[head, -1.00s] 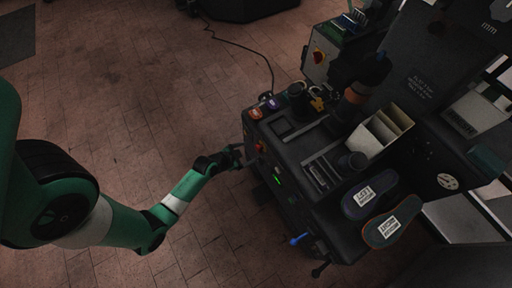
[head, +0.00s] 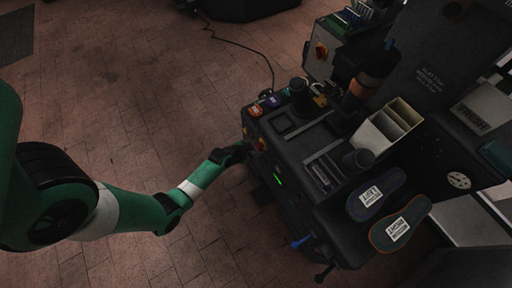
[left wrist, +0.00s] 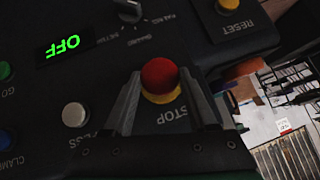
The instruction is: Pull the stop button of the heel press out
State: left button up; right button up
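The stop button, a red cap on a yellow collar, shows in the left wrist view (left wrist: 160,78), with the word STOP beside it on the dark panel of the heel press. My left gripper (left wrist: 161,98) is open with one finger on each side of the button. I cannot tell whether either finger touches the cap. In the head view my left gripper (head: 244,151) is at the press's front panel, and the heel press (head: 300,150) fills the right side. My right gripper is not in view.
Close to the stop button are a white button (left wrist: 74,114), a yellow reset button (left wrist: 229,6) and a green OFF display (left wrist: 64,47). Two labelled soles (head: 401,228) lie at the press's right. The brick floor (head: 120,110) to the left is clear.

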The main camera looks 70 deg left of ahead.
pick_arm(q)
grip_shut()
jog(key=shift+s+r, duration=0.1)
jog(key=shift+s, duration=0.05)
jog(key=shift+s+d, duration=0.15)
jog(key=shift+s, duration=0.25)
jog(key=shift+o, duration=2.4)
grip_release()
jog(key=o, duration=0.3)
jog(key=shift+s, duration=0.15)
jog(key=shift+o, duration=0.2)
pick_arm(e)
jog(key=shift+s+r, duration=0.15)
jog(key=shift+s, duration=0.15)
